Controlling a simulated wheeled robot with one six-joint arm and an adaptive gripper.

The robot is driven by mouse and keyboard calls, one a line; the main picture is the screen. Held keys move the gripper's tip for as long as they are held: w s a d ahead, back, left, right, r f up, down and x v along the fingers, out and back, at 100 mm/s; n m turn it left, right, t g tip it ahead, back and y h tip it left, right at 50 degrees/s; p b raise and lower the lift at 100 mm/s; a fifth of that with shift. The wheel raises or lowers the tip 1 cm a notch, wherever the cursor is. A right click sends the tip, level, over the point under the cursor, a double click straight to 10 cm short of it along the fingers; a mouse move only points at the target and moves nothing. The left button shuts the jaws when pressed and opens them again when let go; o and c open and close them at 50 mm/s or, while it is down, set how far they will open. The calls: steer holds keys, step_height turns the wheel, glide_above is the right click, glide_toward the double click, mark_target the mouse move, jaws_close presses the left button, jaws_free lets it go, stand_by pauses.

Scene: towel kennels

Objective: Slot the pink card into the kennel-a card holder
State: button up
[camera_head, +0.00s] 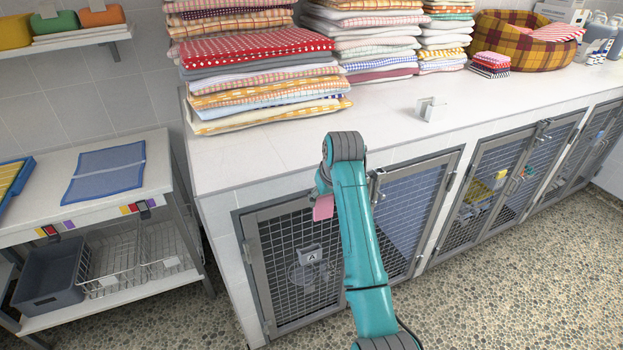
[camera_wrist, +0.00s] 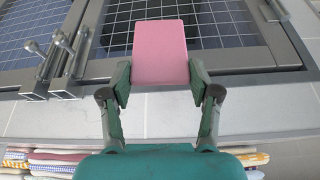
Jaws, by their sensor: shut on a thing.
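The pink card (camera_head: 323,208) is held out in front of the upper part of the kennel-a door, beside my teal arm. In the wrist view, the pink card (camera_wrist: 161,52) sits between the two fingers of my gripper (camera_wrist: 160,75), which is shut on its edges. In the head view my gripper (camera_head: 324,190) is partly hidden by my wrist. The kennel-a card holder (camera_head: 311,256), a small grey piece marked A, is on the mesh door (camera_head: 290,270), below and slightly left of the card. The card is apart from the holder.
Folded towels (camera_head: 260,80) are stacked on the white counter (camera_head: 240,158) above the kennels. A door latch (camera_head: 377,183) juts out just right of my wrist. A side table (camera_head: 110,185) with a blue mat stands at the left. The speckled floor (camera_head: 500,275) is clear.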

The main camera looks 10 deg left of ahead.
steer(key=a+r, duration=0.4)
steer(key=r, duration=0.1)
step_height(320, 180, down, 10)
steer(key=shift+w+d+r+n, duration=0.2)
steer(key=shift+w+n, duration=0.1)
steer(key=shift+n, duration=0.1)
